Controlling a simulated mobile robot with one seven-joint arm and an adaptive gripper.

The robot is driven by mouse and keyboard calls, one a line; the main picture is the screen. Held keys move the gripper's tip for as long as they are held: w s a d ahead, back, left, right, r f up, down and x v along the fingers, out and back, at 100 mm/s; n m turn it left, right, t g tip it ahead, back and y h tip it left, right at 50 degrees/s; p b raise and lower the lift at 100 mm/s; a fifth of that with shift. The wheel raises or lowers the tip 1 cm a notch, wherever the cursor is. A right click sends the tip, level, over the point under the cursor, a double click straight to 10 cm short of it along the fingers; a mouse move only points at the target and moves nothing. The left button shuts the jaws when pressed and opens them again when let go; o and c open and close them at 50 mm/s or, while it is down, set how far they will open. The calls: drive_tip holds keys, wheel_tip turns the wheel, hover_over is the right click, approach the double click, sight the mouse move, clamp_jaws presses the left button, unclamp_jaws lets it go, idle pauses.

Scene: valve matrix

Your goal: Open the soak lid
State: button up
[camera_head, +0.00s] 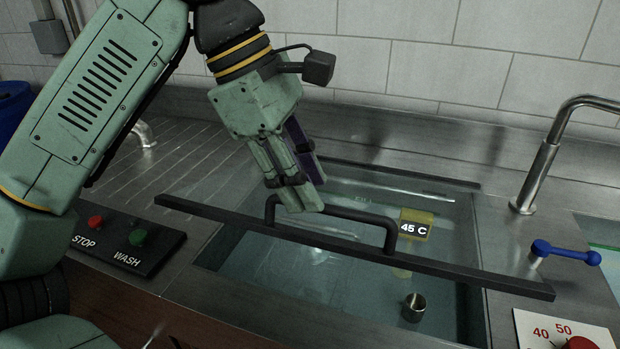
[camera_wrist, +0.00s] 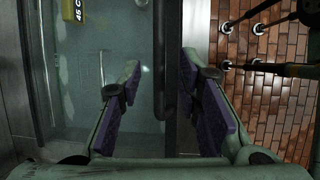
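The soak lid (camera_head: 465,272) is a clear panel with a dark front bar, lying flat over a sunken water tank (camera_head: 478,315). A dark U-shaped handle (camera_head: 368,219) stands up from the bar. My gripper (camera_head: 308,205) points down at the left half of the handle, hiding part of its grip. In the wrist view, my gripper (camera_wrist: 163,60) has its two purple-padded fingers apart, with the dark handle (camera_wrist: 171,75) running between them. I see no finger clamped on it.
A black panel (camera_head: 165,262) with red STOP and green WASH buttons lies left of the tank. A faucet (camera_head: 545,165), blue lever (camera_head: 565,252) and temperature dial (camera_head: 580,343) are on the right. A tiled wall stands behind. A small metal cup (camera_head: 413,308) shows in the tank.

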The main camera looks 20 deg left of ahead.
drive_tip(key=shift+w+p+v, duration=0.25)
drive_tip(key=shift+p+v, duration=0.65)
drive_tip(key=shift+v, duration=0.2)
drive_tip(key=shift+w+p+v, duration=0.25)
drive_tip(key=shift+p+v, duration=0.6)
drive_tip(key=shift+v, duration=0.25)
drive_tip(key=shift+w+v, duration=0.25)
drive_tip(key=shift+v, duration=0.8)
drive_tip(key=shift+c, duration=0.5)
